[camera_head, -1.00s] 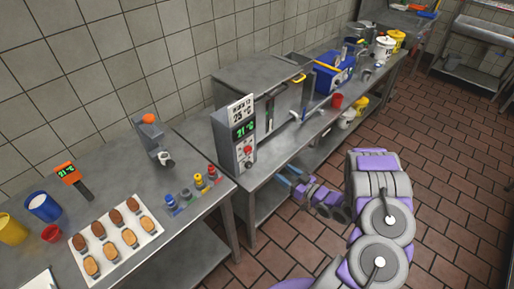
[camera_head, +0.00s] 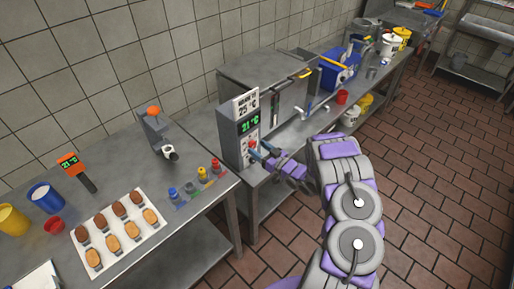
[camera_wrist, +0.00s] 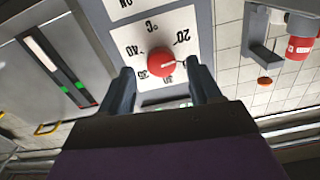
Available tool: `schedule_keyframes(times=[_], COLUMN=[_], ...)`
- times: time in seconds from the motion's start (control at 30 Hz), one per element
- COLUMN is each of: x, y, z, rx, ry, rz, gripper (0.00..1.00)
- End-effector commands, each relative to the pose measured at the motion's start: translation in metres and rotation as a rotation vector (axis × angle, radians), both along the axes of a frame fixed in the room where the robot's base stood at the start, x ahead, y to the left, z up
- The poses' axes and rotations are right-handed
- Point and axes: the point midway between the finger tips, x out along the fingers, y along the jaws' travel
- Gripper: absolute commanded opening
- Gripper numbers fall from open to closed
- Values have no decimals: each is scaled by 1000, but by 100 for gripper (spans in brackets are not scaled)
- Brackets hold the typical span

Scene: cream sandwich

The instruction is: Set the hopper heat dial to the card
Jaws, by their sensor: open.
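The heat dial (camera_wrist: 162,62) is a round red knob on a white scale plate in the wrist view; 20, 30 and 40 are legible around it upside down. A pale pointer mark on it faces right; its exact reading is unclear. The dial sits on the grey control box (camera_head: 229,142). The card (camera_head: 245,103) on top reads 25 °C, and the green display (camera_head: 250,125) below reads about 21 °C. My gripper (camera_head: 262,152) is open at the box front; in the wrist view its fingers (camera_wrist: 159,72) stand either side of the dial, with contact unclear.
A steel hopper cabinet (camera_head: 265,75) stands behind the box. A red cup (camera_head: 341,97) stands further along the bench.

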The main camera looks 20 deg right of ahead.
Motion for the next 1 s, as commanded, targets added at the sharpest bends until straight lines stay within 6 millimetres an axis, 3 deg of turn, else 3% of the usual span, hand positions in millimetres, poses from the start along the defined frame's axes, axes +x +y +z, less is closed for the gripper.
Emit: schedule_keyframes(times=[0.2, 0.53, 1.0], x=[19, 22, 22], y=[4, 3, 5], z=[-1, -1, 0], rx=[3, 5, 3], ry=[-1, 0, 0], rz=[1, -1, 2], gripper=[63, 63, 19])
